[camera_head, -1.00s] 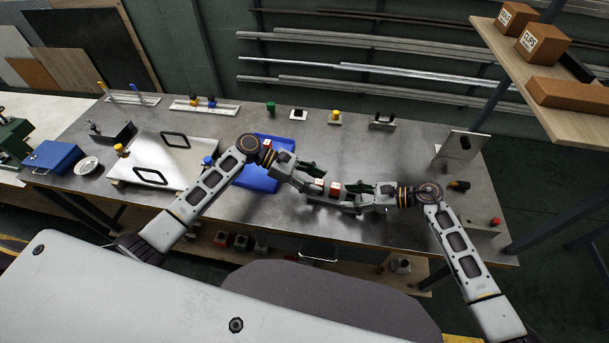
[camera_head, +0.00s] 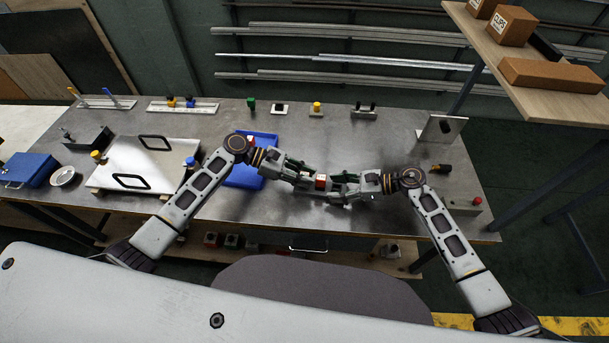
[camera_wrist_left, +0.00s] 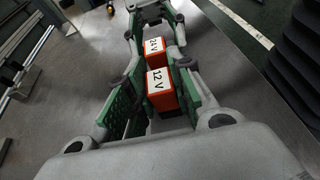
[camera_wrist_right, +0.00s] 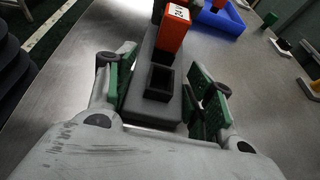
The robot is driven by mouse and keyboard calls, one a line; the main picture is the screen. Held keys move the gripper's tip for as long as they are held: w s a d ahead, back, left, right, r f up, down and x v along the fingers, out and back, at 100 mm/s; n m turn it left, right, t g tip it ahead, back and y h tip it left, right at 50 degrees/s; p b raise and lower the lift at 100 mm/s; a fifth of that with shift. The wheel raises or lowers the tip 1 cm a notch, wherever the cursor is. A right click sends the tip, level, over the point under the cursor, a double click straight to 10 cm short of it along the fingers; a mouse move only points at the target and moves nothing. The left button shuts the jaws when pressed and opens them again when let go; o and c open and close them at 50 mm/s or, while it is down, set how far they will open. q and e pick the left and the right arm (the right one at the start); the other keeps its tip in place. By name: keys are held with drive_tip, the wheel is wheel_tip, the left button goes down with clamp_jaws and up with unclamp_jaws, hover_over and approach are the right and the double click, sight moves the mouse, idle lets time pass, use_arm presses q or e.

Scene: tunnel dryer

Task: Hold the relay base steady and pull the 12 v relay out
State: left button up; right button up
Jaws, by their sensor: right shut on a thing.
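The relay base is a long dark grey block (camera_wrist_right: 150,110) in the right wrist view, with an empty socket at its near end. The fingers of my right gripper (camera_head: 338,188) are closed across that end. An orange 24 V relay (camera_wrist_right: 173,30) stands upright beyond the socket; it also shows in the head view (camera_head: 321,182). The orange 12 V relay (camera_wrist_left: 161,83) stands in line with it, nearer my left wrist. My left gripper (camera_head: 303,176) is open, with its green-padded fingers on both sides of the 12 V relay. Those fingers hide the 12 V relay in the head view.
A blue tray (camera_head: 241,178) with a red item at its back lies behind my left gripper. A steel plate with two black handles (camera_head: 135,163) lies left. A metal bracket (camera_head: 441,129) stands back right. The bench middle behind the grippers is clear.

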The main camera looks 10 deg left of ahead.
use_arm(q)
clamp_jaws()
drive_tip(key=shift+r, duration=1.5)
idle(1.9)
drive_tip(key=shift+r, duration=2.25)
idle(0.5)
use_arm(e)
drive_tip(key=o, duration=1.2)
drive_tip(key=shift+v, duration=6)
